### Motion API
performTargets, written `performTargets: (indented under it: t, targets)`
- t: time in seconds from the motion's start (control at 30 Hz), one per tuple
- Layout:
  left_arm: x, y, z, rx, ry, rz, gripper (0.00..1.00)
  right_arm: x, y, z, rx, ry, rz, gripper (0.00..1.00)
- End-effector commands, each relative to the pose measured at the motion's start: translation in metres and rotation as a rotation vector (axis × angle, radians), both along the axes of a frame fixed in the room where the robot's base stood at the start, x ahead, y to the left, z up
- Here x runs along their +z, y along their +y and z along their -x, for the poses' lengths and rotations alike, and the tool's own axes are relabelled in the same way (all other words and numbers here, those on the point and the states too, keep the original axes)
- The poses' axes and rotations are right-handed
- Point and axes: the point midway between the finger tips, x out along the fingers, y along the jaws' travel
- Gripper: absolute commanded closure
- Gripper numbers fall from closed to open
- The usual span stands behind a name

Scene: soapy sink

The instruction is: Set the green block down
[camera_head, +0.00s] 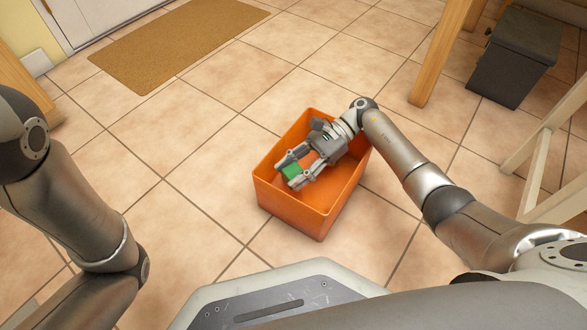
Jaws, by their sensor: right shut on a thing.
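The green block (291,172) is small and shows between the fingers of my right gripper (287,171). My right gripper is shut on it and reaches in from the right, over the orange bin (291,207). The block appears inside the bin's outline; whether it touches the bin's floor I cannot tell. The gripper's fingers hide part of the block and part of the bin's inside. The bin stands open-topped on the tiled floor in front of my base. My left arm is at the left edge, and its gripper is out of the picture.
A brown doormat (178,42) lies by the door at the upper left. A dark grey box (514,58) stands at the upper right, near a wooden leg (440,52). A pale wooden frame (541,160) is at the right edge. The floor left of the bin is clear.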

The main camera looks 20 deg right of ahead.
Motion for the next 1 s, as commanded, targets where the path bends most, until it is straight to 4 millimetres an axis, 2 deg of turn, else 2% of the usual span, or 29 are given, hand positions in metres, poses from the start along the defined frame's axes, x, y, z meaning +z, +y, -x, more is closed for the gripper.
performTargets:
  t: [0.13,0.17,0.3,0.63,0.8,1.0]
  targets:
    - [0.0,0.0,0.0,0.0,0.0,0.0,0.6,-0.002,0.0,0.0,0.0,0.0,0.0,0.84]
    - [0.0,0.0,0.0,0.0,0.0,0.0,0.6,-0.002,0.0,0.0,0.0,0.0,0.0,0.57]
    - [0.0,0.0,0.0,0.0,0.0,0.0,0.6,-0.002,0.0,0.0,0.0,0.0,0.0,0.39]
    - [0.0,0.0,0.0,0.001,0.0,0.0,0.6,-0.001,0.0,0.0,0.0,-0.001,0.0,0.39]
    - [0.0,0.0,0.0,0.001,0.0,0.0,0.6,0.013,0.0,0.0,0.001,-0.002,-0.002,0.39]
    - [0.021,0.0,0.0,0.001,0.0,0.0,0.6,0.031,-0.037,-0.014,-0.004,0.001,0.004,0.39]
